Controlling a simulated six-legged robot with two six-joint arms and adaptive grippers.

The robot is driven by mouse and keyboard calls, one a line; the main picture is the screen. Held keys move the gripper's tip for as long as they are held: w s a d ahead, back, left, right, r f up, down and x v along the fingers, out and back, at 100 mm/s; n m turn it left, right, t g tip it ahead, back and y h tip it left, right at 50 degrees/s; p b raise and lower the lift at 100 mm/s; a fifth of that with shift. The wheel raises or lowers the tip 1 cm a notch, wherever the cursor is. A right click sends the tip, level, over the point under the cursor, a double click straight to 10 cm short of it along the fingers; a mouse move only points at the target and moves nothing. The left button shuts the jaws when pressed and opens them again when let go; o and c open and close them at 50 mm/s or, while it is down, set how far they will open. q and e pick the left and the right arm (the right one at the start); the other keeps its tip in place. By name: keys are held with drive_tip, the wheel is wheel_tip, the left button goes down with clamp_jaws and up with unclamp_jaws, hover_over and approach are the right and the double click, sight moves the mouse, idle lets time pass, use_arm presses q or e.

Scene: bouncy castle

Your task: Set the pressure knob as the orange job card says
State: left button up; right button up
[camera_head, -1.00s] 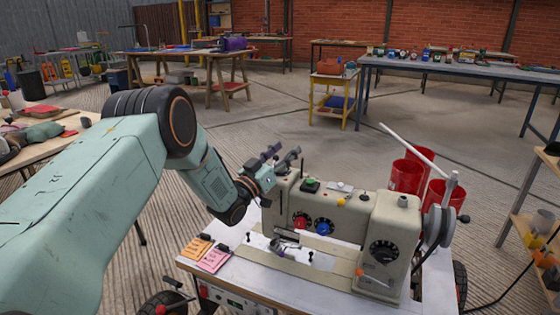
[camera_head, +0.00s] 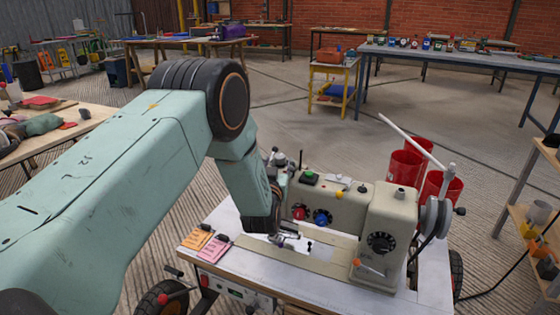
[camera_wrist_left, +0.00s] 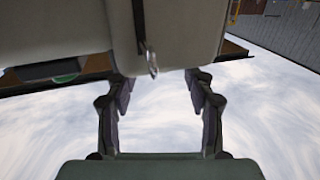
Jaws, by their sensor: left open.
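The sewing machine (camera_head: 345,215) stands on a white-topped cart. Its front has a red knob (camera_head: 299,212), a blue knob (camera_head: 321,217) and a black dial (camera_head: 380,243) with pale marks. I cannot tell which is the pressure knob. The orange job card (camera_head: 196,239) lies at the cart's left front; its writing is too small to read. My right gripper is not in view.
A pink card (camera_head: 214,250) lies beside the orange one. A green button (camera_head: 310,178) and a white lever (camera_head: 412,140) rise on the machine. Red buckets (camera_head: 406,172) stand behind it, and a shelf (camera_head: 540,205) is at right. Open floor lies beyond the cart.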

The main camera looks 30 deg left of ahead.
sight(279, 160)
use_arm(q)
drive_tip(key=x, duration=0.2)
drive_tip(key=shift+w+a+f+b, duration=0.1)
drive_tip(key=shift+w+f+b, duration=0.1)
drive_tip(key=shift+w+b, duration=0.15)
drive_tip(key=shift+w+a+r, duration=0.15)
drive_tip(key=shift+w+a, duration=0.1)
drive_tip(key=shift+w, duration=0.45)
clamp_jaws()
